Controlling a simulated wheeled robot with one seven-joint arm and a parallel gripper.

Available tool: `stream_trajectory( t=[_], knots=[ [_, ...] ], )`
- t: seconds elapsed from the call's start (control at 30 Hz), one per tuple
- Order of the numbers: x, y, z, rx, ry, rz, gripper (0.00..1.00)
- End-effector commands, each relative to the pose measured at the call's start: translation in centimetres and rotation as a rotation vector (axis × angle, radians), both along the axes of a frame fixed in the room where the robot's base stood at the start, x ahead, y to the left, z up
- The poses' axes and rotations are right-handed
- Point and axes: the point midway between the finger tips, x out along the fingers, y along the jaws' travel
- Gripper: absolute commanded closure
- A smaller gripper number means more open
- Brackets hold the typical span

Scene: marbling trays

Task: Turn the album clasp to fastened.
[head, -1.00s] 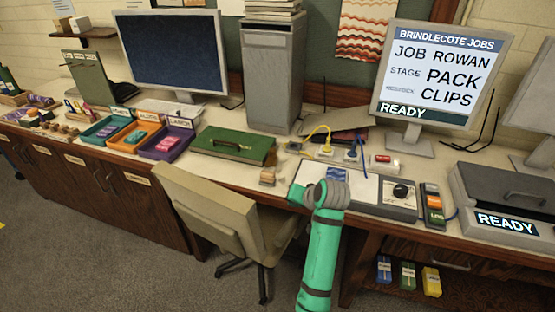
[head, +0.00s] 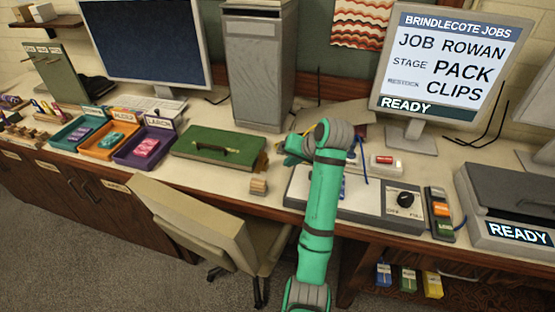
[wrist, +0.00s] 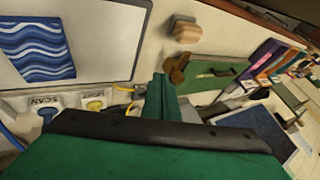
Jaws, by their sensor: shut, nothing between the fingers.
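The green album (head: 228,143) lies flat on the desk with a dark handle-like strip on top. A brown piece, which looks like the clasp (head: 262,163), sticks out at its right end. In the wrist view the brown clasp (wrist: 177,68) shows just beyond my fingertips, with the green album (wrist: 212,76) behind it. I cannot tell from its angle whether it is fastened. My gripper (head: 288,152) is just right of the album's clasp end, partly hidden by my arm. In the wrist view my gripper (wrist: 162,95) is shut and empty, apart from the clasp.
A small wooden block (head: 258,186) stands in front of the album. The flat grey unit with a dial (head: 405,198) lies to the right, under my arm. Cables and plugs (wrist: 95,103) are close to my gripper. Coloured trays (head: 147,150) stand left of the album.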

Motion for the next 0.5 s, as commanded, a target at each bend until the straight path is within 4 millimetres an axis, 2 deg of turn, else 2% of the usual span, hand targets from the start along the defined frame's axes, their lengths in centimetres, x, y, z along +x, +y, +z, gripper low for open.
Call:
stream_trajectory(
  t=[0.5],
  knots=[
    [4.4, 3.0, -7.2, -0.001, 0.004, 0.001, 1.0]
  ],
)
